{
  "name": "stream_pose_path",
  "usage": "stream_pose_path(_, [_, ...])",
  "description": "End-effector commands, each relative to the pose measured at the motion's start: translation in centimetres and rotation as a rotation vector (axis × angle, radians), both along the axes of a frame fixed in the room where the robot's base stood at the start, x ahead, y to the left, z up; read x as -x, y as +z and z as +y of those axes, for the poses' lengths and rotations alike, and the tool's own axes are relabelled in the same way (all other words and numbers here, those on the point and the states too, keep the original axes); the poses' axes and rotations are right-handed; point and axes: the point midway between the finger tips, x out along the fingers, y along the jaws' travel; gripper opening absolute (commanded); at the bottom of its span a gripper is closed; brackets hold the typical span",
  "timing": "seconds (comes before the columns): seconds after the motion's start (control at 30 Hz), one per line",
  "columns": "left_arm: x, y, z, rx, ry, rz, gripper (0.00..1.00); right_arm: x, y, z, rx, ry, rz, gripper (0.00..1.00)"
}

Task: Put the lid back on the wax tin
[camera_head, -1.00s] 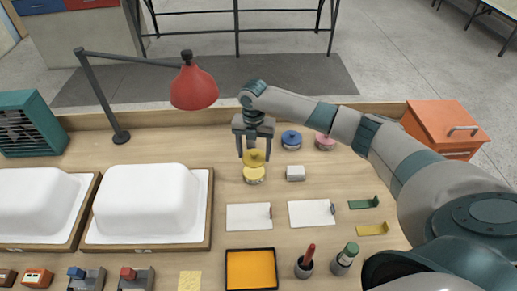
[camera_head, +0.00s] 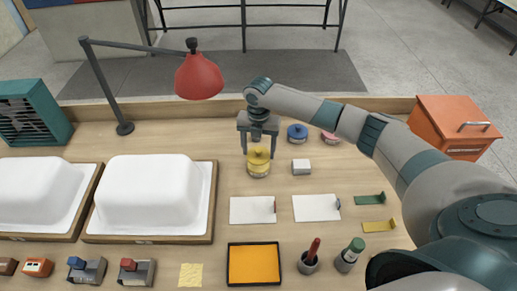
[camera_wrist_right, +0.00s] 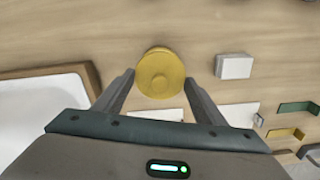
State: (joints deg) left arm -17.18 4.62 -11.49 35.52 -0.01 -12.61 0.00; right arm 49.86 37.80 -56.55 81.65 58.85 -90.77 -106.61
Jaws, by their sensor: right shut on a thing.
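The yellow lid (camera_head: 258,153), with a small knob on top, is at the top of the wax tin (camera_head: 259,172), which stands upright on the bench. No clear gap shows between them, but I cannot tell whether the lid is fully seated. My right gripper (camera_head: 258,150) points down with its fingers on either side of the lid and is shut on it. In the right wrist view the round lid (camera_wrist_right: 160,73) is centred between the fingertips and hides the tin below. My left gripper is not in view.
A blue-lidded tin (camera_head: 297,134) and a pink-lidded tin (camera_head: 330,138) stand behind right. A white block (camera_head: 301,167) is close at the right. White tub shells (camera_head: 152,195) and a red lamp (camera_head: 199,76) are at the left. White cards (camera_head: 253,210) lie in front.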

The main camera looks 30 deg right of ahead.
Motion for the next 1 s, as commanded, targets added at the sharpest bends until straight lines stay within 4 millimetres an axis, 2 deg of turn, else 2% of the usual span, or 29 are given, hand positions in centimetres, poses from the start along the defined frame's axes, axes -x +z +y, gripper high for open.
stream_pose_path(0.03, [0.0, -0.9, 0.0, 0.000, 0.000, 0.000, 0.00, 0.0, -0.9, 0.0, 0.000, 0.000, 0.000, 0.43])
stream_pose_path(0.17, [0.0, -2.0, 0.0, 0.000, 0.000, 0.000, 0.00, 0.0, -2.0, 0.0, 0.000, 0.000, 0.000, 0.43])
stream_pose_path(0.4, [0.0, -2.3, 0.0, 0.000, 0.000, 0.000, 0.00, 0.0, -3.3, 0.0, -0.001, 0.000, 0.001, 0.43])
stream_pose_path(1.0, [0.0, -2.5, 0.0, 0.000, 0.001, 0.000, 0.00, 0.0, -3.9, 0.0, 0.000, 0.000, 0.000, 0.43])
